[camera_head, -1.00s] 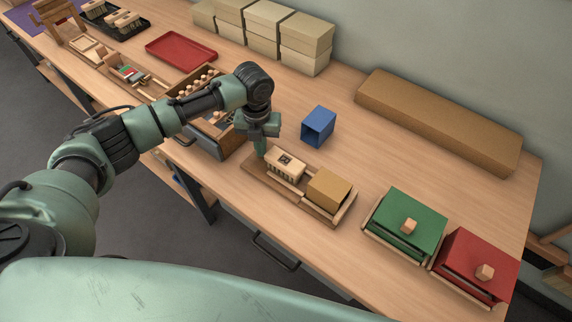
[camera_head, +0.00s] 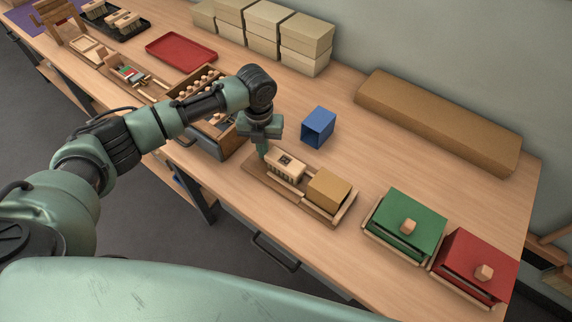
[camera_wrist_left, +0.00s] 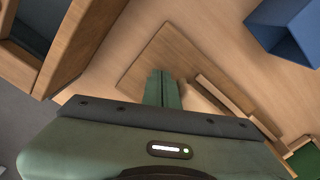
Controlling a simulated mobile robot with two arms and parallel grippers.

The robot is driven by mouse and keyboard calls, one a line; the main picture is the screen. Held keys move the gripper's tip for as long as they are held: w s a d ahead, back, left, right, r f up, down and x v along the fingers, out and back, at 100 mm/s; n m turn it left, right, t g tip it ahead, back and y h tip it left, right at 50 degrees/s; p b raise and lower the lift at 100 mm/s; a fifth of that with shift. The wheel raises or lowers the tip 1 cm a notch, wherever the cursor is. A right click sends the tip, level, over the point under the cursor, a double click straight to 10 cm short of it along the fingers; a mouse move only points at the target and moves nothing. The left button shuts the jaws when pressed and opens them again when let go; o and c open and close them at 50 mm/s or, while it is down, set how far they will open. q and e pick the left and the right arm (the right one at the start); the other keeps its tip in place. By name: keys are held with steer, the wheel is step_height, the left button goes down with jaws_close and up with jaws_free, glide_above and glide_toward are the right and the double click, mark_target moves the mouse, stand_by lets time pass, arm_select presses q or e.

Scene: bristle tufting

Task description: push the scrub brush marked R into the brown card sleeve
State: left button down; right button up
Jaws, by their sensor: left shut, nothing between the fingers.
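The scrub brush (camera_head: 286,165), a pale wooden block with a dark mark on top and bristles below, lies on a wooden board with rails (camera_head: 262,182) in the head view. The mark is too small to read. The brown card sleeve (camera_head: 329,188) sits on the same board, just right of the brush. My left gripper (camera_head: 263,151) points down at the brush's left end, shut and empty; I cannot tell if it touches. In the left wrist view its shut fingers (camera_wrist_left: 162,88) are over the board (camera_wrist_left: 150,62); the brush is hidden there. My right gripper is not in view.
A blue open box (camera_head: 319,126) stands behind the board. A green-lidded box (camera_head: 408,222) and a red-lidded box (camera_head: 475,265) stand to the right. A wooden drawer box (camera_head: 222,140) is close on the left. A long brown box (camera_head: 438,120) lies at the back.

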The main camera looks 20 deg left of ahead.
mark_target(291, 164)
arm_select(q)
steer(key=shift+s+d+p, duration=0.3)
steer(key=shift+d+p, duration=0.05)
steer(key=shift+d, duration=0.45)
steer(key=shift+s+d+p, duration=0.3)
steer(key=shift+d+p, duration=0.1)
steer(key=shift+d, duration=0.45)
steer(key=shift+s+d+p, duration=0.3)
steer(key=shift+d+p, duration=0.05)
steer(key=shift+d, duration=0.45)
steer(key=shift+s+d+p, duration=0.35)
steer(key=shift+s+d, duration=0.1)
steer(key=shift+d, duration=0.7)
steer(key=shift+s+d+p, duration=0.4)
steer(key=shift+d, duration=0.8)
steer(key=shift+s+d+p, duration=0.35)
steer(key=shift+s+d, duration=0.1)
steer(key=shift+d, duration=0.7)
steer(key=shift+w+a, duration=0.1)
steer(key=shift+a, duration=0.05)
steer(key=shift+w+a+p, duration=0.2)
steer(key=shift+w+a, duration=0.05)
steer(key=shift+a, duration=0.45)
steer(key=shift+w+a+p, duration=0.15)
steer(key=shift+w+a, duration=0.05)
steer(key=shift+a, duration=0.45)
step_height(291, 164, up, 9)
steer(key=p, duration=0.8)
